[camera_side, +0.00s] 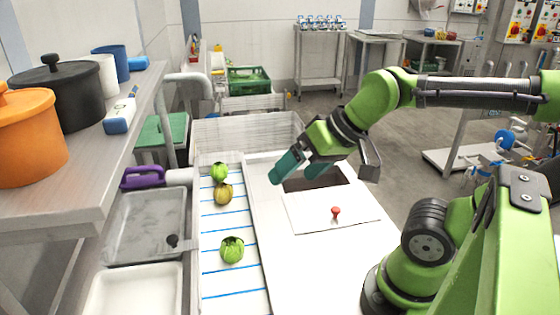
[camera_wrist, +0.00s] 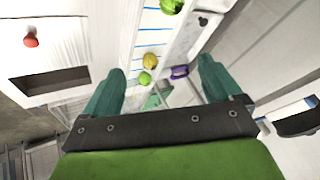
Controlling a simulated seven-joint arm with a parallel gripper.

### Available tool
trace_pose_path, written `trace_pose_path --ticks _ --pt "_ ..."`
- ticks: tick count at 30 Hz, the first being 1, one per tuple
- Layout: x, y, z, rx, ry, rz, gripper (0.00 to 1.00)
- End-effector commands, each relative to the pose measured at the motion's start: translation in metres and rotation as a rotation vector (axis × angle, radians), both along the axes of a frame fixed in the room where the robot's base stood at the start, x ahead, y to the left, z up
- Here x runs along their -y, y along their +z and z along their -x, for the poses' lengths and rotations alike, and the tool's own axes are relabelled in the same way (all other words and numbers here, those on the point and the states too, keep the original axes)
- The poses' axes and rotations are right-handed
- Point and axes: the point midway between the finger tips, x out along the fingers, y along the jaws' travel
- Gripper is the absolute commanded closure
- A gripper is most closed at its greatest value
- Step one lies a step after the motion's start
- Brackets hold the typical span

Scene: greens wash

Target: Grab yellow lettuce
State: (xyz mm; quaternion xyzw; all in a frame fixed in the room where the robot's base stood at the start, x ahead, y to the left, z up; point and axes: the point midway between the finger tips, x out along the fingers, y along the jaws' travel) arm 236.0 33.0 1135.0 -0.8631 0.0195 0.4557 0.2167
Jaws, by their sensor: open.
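The yellow lettuce (camera_side: 223,193) is a round yellowish-brown head on the white board with blue lines. It touches or nearly touches a green lettuce (camera_side: 219,171) just behind it. Another green lettuce (camera_side: 232,249) lies nearer the front of the board. In the wrist view the yellow lettuce (camera_wrist: 150,61) shows beyond and between my fingers, with green heads on either side of it. My gripper (camera_side: 292,172) has teal fingers, is open and empty, and hangs in the air to the right of the yellow lettuce and higher. Its fingers (camera_wrist: 160,83) are spread wide in the wrist view.
The lined board (camera_side: 225,285) runs front to back. Right of it lies a white panel with a dark opening (camera_side: 315,180) and a red knob (camera_side: 336,211). Left are grey and white trays (camera_side: 140,225), a purple-handled tool (camera_side: 142,178) and a shelf with pots (camera_side: 57,95).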

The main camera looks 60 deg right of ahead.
Motion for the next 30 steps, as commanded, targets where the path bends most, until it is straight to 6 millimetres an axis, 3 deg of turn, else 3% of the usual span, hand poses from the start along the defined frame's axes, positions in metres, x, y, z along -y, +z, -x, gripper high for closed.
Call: trace_pose_path --ticks 11,14,23,30 --pt "0.0 -0.008 -0.002 -0.034 0.001 -0.001 0.09" --pt "0.001 -0.014 -0.015 -0.086 0.0 0.0 0.09" --pt "0.017 -0.009 -0.114 -0.314 -0.052 0.019 0.09" --pt "0.037 -0.028 -0.2 -0.509 -0.171 0.044 0.09"
